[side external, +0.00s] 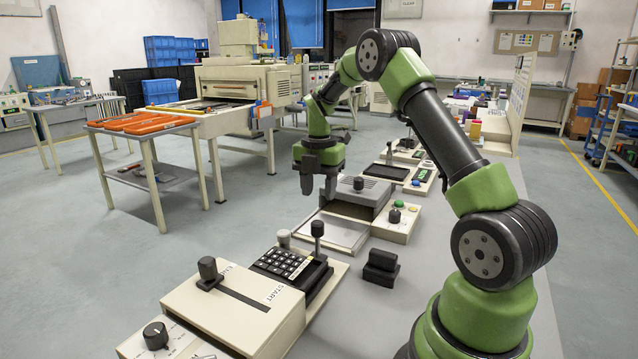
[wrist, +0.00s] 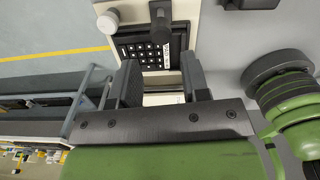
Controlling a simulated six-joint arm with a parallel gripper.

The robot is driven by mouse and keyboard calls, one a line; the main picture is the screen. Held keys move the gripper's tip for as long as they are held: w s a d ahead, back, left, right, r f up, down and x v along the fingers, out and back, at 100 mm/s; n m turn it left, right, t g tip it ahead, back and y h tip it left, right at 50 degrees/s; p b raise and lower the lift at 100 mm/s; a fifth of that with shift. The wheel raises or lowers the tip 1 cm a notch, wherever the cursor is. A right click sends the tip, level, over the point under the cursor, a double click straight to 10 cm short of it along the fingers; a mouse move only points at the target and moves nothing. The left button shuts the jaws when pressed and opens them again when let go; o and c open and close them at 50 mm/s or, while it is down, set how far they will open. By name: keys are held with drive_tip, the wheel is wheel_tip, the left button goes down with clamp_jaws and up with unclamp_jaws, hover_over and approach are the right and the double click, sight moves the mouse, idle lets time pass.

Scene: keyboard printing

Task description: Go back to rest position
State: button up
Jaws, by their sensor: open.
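My gripper (side external: 318,186) hangs from the green arm with its fingers pointing down, in the air above the work table near the grey-topped machine. Its fingers are apart, with nothing seen between them. In the wrist view, my gripper (wrist: 160,68) shows two dark fingers with a gap. Beyond the gap is a black keypad (side external: 284,263) with light characters; it also shows in the wrist view (wrist: 138,46). A black upright handle (side external: 318,230) stands beside the keypad. My gripper is apart from the keypad.
A cream START box (side external: 230,310) with a black lever and a dial is in front. A black block (side external: 381,268) sits on the grey table (side external: 360,320). A grey-topped machine (side external: 358,196) and a button box (side external: 397,222) stand behind. Orange trays (side external: 150,124) are far left.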

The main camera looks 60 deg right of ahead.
drive_tip(key=shift+r, duration=0.75)
drive_tip(key=shift+a+r, duration=0.25)
drive_tip(key=s+a+r+m+t, duration=0.3)
drive_tip(key=s+a+r+m, duration=0.1)
drive_tip(key=a+r+m, duration=0.8)
drive_tip(key=s+a+m+t+y, duration=0.2)
drive_tip(key=s+a+m+t, duration=0.2)
drive_tip(key=s+a+m, duration=0.7)
drive_tip(key=shift+s+r, duration=0.35)
drive_tip(key=shift+s, duration=1)
